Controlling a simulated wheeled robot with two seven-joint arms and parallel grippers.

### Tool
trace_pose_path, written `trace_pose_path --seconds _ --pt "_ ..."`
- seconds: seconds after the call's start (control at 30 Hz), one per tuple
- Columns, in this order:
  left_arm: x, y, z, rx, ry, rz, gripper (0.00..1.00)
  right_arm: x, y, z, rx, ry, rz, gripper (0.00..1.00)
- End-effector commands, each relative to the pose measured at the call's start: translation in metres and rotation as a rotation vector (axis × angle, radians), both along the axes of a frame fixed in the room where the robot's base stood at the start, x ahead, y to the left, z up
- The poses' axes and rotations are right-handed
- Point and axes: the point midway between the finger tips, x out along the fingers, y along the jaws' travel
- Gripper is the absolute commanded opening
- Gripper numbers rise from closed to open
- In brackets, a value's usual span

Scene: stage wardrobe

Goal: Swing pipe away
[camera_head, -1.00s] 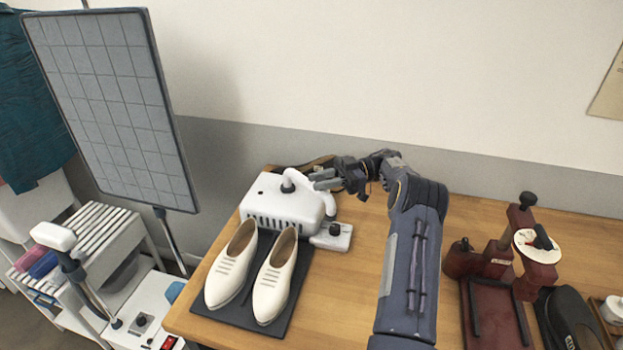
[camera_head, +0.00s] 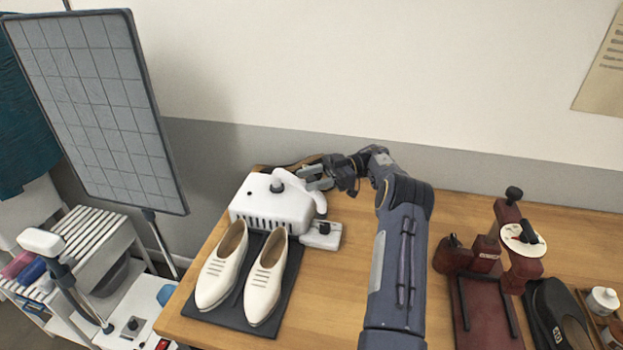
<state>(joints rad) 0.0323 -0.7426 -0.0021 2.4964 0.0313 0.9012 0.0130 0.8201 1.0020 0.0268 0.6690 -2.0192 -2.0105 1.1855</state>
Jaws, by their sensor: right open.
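The white pipe (camera_head: 303,187) sits on top of a white vented machine (camera_head: 262,207) at the table's back left. It bends from a dark knob (camera_head: 277,187) toward the right and down. My right gripper (camera_head: 312,178) is open at the pipe's right part, close behind or beside it; I cannot tell whether it touches. My right arm reaches in from the bottom and hides the table behind it. My left gripper is not in view.
White shoes (camera_head: 224,264) stand on a dark mat (camera_head: 241,317) in front of the machine. A small white control block (camera_head: 322,236) sits at its right. A dark red press (camera_head: 490,290) stands at right. A grey panel (camera_head: 100,100) rises at left.

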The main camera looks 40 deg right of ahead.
Motion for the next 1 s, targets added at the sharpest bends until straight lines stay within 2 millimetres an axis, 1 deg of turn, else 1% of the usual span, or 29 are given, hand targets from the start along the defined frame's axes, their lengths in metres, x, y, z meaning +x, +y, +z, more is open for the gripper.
trace_pose_path --seconds 0.17,0.23,0.33,0.67,0.8,1.0 --pt "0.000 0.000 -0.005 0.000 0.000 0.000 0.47 0.000 0.000 0.007 -0.002 -0.002 -0.001 0.47" --pt "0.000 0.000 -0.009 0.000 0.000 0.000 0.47 0.000 0.000 0.016 -0.002 -0.004 -0.001 0.47" --pt "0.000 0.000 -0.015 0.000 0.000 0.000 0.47 -0.003 0.002 0.035 -0.003 -0.003 0.001 0.47" --pt "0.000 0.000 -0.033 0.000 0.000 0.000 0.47 -0.041 0.036 0.093 -0.003 -0.002 0.000 0.47" --pt "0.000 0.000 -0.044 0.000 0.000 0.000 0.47 -0.064 0.056 0.104 -0.001 -0.001 0.001 0.47" --pt "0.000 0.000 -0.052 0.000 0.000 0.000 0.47 -0.091 0.079 0.120 -0.001 -0.002 0.000 0.47"
